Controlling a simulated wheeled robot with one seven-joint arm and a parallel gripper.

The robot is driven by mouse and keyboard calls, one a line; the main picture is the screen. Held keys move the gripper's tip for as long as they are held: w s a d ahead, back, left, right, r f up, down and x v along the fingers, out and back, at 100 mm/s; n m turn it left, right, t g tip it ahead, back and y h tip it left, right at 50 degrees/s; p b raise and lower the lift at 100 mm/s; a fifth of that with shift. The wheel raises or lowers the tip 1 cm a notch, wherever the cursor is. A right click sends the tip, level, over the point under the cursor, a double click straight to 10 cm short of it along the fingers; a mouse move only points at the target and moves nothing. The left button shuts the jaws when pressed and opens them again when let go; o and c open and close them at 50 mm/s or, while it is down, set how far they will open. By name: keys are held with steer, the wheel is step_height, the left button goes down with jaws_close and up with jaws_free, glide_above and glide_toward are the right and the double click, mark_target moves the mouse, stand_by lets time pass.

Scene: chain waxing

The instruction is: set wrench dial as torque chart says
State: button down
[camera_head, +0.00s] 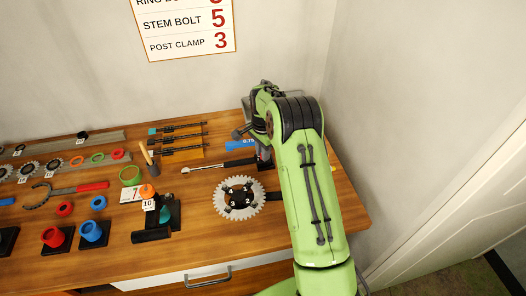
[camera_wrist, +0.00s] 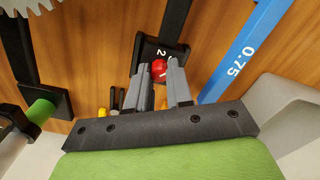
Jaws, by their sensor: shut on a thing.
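The torque chart (camera_head: 185,25) hangs on the wall in the head view, cut off at the top. It reads STEM BOLT 5 and POST CLAMP 3; the row above is only partly visible. The wrench (camera_head: 215,166) lies on the bench, its silver shaft running right toward my gripper. In the wrist view, a red dial (camera_wrist: 159,70) sits on a black block (camera_wrist: 150,50) marked 2, with other marks partly covered. My gripper (camera_wrist: 160,78) is shut on the red dial, one finger on each side. My arm hides part of this area in the head view.
A blue 0.75 gauge (camera_wrist: 235,50) lies just right of the dial in the wrist view. A chainring (camera_head: 240,198) lies in front of the wrench. Tools, cups and sprockets fill the left bench. A wall stands close on the right.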

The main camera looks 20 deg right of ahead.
steer(key=shift+n, duration=0.5)
steer(key=c, duration=1)
jaws_free()
step_height(320, 180, up, 16)
steer(key=p, duration=0.1)
steer(key=shift+p, duration=0.35)
